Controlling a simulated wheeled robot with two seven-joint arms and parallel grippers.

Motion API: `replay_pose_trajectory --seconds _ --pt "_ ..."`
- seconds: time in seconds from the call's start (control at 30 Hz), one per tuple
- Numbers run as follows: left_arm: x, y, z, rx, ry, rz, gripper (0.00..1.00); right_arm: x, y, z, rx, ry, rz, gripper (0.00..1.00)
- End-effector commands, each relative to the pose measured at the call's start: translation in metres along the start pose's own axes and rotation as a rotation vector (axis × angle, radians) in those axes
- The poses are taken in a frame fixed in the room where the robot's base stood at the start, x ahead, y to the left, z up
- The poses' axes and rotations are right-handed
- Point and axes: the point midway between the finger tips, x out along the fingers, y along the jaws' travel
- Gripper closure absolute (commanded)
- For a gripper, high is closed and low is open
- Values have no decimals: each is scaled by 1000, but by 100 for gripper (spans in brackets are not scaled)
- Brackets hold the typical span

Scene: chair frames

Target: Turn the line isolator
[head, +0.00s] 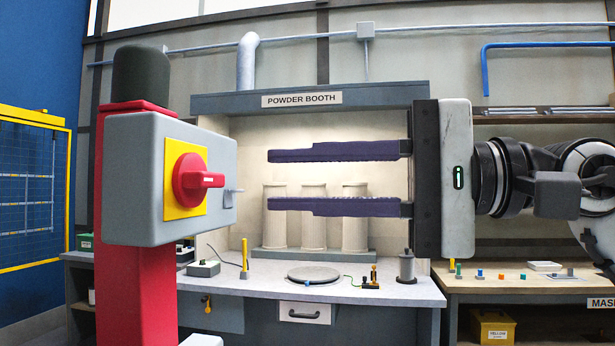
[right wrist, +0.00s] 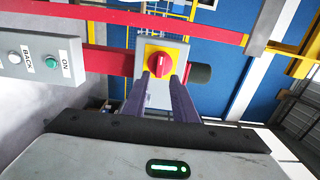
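The line isolator is a red rotary handle (head: 199,180) on a yellow plate (head: 183,200), fixed to a grey box (head: 140,170) on a red post (head: 135,290). Its grip bar points toward the right in the head view. The handle also shows in the right wrist view (right wrist: 160,66), just beyond the fingertips. My right gripper (head: 270,180) is open and empty, its two dark purple fingers one above the other, pointing left at the box. In the head view a gap shows between fingertips and handle. My left gripper is not in view.
A powder booth (head: 310,105) with a grey worktop (head: 320,290) stands behind. In the right wrist view, a grey panel (right wrist: 40,58) with ON and BACK buttons sits on the same red post. A yellow-framed fence (head: 35,190) stands at the left. A wooden bench (head: 540,285) stands at the right.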

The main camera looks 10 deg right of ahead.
Motion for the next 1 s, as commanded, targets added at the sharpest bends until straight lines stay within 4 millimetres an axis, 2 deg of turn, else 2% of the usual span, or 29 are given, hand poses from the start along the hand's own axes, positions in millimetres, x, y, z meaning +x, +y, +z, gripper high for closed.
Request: replay_pose_trajectory --seconds 0.4,0.6,0.73,0.87,0.9,1.0 --pt "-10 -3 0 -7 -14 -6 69 54 -1 2 5 -6 -3 75" --pt "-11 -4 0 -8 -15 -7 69 71 0 1 6 -5 -2 75" --pt "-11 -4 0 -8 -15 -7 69 75 0 1 6 -5 -2 75" --pt "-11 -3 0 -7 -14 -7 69 74 0 1 6 -4 -3 97" --pt "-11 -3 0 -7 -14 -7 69 74 0 1 6 -4 -3 100" --pt "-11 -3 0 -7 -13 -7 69 74 0 1 11 -4 -3 100"
